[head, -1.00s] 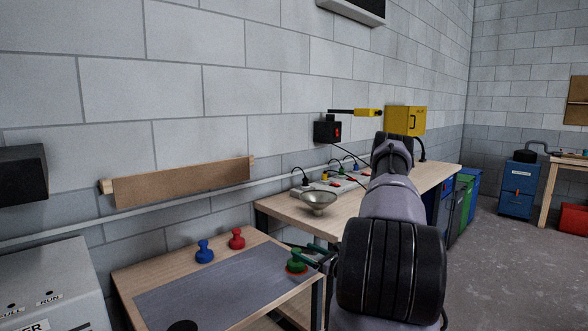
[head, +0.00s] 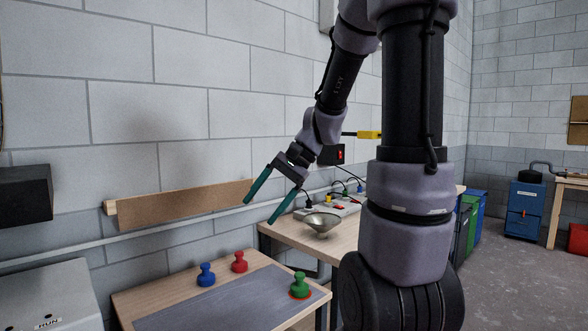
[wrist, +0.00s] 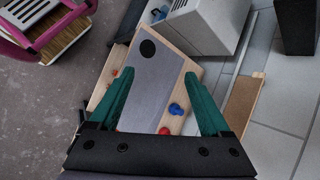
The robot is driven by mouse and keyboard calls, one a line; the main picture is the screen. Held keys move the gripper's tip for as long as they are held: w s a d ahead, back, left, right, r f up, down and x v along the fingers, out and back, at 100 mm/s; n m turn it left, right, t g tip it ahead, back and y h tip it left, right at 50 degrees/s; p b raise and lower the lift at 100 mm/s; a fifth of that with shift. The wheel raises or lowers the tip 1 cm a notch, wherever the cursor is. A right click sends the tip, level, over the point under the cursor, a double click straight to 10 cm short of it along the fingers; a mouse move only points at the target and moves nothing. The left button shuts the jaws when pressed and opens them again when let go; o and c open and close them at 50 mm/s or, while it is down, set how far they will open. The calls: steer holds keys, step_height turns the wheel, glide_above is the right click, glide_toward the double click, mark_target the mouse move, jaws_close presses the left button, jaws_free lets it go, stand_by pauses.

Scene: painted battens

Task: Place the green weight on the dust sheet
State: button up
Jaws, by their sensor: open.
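The green weight (head: 300,284) stands upright on a red spot at the right end of the grey dust sheet (head: 225,303). The sheet lies flat on a pale wooden table; it also shows in the wrist view (wrist: 151,80). My gripper (head: 261,211) is open and empty, well above the table and apart from the weight, its two green fingers pointing down and left. In the wrist view the fingers (wrist: 159,76) spread over the table. The green weight cannot be made out there; the left finger may hide it.
A blue weight (head: 206,275) and a red weight (head: 239,262) stand along the table's wall side. A black spot (wrist: 147,48) marks the sheet's other end. A metal bowl (head: 321,223) sits on the bench behind. A brown board (head: 180,208) hangs on the wall.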

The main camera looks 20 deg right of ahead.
steer(key=s+d+r+n+t+h, duration=0.3)
steer(key=s+r+n+t+h, duration=0.1)
steer(key=s+r, duration=0.5)
steer(key=shift+s+d+r+t+h, duration=0.15)
steer(key=shift+d+t+h, duration=0.1)
steer(key=shift+t+h, duration=0.55)
